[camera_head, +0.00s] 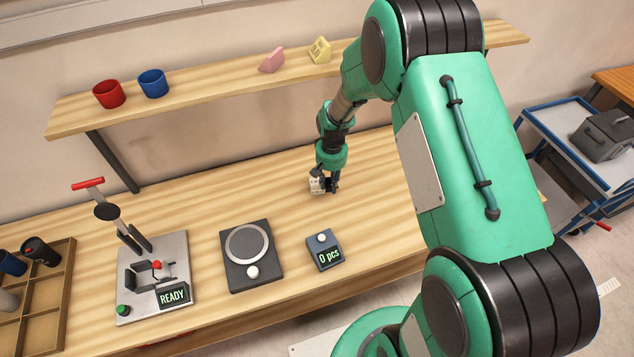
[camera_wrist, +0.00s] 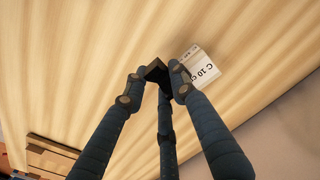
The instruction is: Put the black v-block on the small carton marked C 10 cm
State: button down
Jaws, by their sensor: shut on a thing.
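My gripper (camera_head: 330,184) is low over the middle of the workbench and points down. In the wrist view its fingers (camera_wrist: 157,84) are shut on the black v-block (camera_wrist: 156,70), of which only a small dark part shows between them. The small white carton marked C 10 cm (camera_wrist: 205,68) stands right beside the fingers; one finger covers part of it. In the head view the carton (camera_head: 316,184) is at the gripper's left side. I cannot tell whether the v-block touches the carton.
A compartment tray (camera_head: 68,262) is far left. The shelf (camera_head: 215,84) behind holds red and blue cups, pink and yellow blocks.

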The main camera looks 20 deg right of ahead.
jog(key=shift+w+r+n, duration=0.2)
jog(key=shift+w+n, duration=0.2)
jog(key=shift+w, duration=0.1)
jog(key=shift+w+r+n, duration=0.2)
jog(key=shift+w+n, duration=0.2)
jog(key=shift+w, duration=0.1)
jog(key=shift+s+a+r+m+p, duration=0.2)
jog(key=shift+s+m, duration=0.3)
jog(key=shift+m, duration=0.2)
jog(key=shift+s+a+r+m+p, duration=0.1)
jog(key=shift+s+a+m+p, duration=0.1)
jog(key=shift+s+m, duration=0.45)
jog(key=shift+s+a+r+m+p, duration=0.1)
jog(key=shift+s+a+m+p, duration=0.1)
jog(key=shift+s+m, duration=0.4)
jog(key=s+a+r+m+p, duration=0.2)
jog(key=s+m+p, duration=0.1)
jog(key=s+m, duration=0.6)
jog(key=shift+s+a+m, duration=0.2)
jog(key=shift+a+m, duration=0.05)
jog(key=shift+m, duration=1.8)
jog(key=shift+w, duration=0.1)
send_over(317, 182)
jog(key=shift+f+b, duration=0.4)
jog(key=shift+f, duration=0.35)
jog(key=shift+f, duration=1.7)
